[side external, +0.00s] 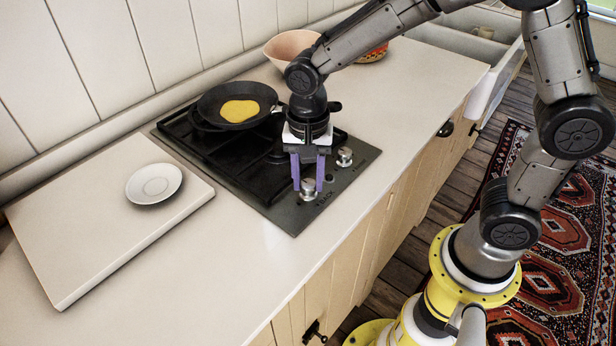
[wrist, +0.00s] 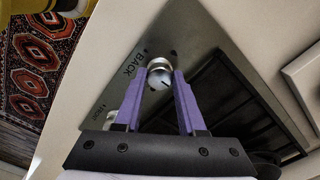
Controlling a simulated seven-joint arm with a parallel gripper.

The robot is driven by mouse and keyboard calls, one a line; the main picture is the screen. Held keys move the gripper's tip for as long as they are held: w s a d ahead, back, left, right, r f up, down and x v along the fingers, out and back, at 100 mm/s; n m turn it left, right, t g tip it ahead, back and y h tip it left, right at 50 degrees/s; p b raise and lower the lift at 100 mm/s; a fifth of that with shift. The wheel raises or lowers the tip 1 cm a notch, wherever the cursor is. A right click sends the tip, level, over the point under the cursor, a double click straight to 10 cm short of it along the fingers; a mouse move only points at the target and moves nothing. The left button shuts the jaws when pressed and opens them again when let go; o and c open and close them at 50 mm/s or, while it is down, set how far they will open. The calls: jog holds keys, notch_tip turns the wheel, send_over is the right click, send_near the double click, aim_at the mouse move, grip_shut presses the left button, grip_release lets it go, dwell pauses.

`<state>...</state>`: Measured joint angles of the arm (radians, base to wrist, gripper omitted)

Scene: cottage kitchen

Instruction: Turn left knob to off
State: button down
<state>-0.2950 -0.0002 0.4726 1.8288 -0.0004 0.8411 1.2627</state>
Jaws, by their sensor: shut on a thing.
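The left knob (side external: 308,193) is a silver dial on the front strip of the black hob (side external: 286,215), by the word BACK. My gripper (side external: 309,181) points down over it with its purple fingers on either side of the knob. In the wrist view the knob (wrist: 160,74) sits between the tips of my gripper (wrist: 161,80), which is shut on it. A dark line marks the knob's face; its exact setting is hard to read. The right knob (side external: 344,157) stands farther along the strip, clear of the fingers.
A black pan (side external: 210,108) with something yellow in it sits on the rear left of the hob. A white board (side external: 90,240) with a small plate (side external: 153,184) lies at left. A pink bowl (side external: 285,46) stands behind. The counter in front is clear.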

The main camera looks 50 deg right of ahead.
aim_at(308, 184)
jog(key=c, duration=0.8)
grip_release()
jog(key=shift+w+r, duration=0.1)
jog(key=shift+r, duration=0.05)
jog(key=shift+o, duration=0.2)
notch_tip(308, 184, up, 14)
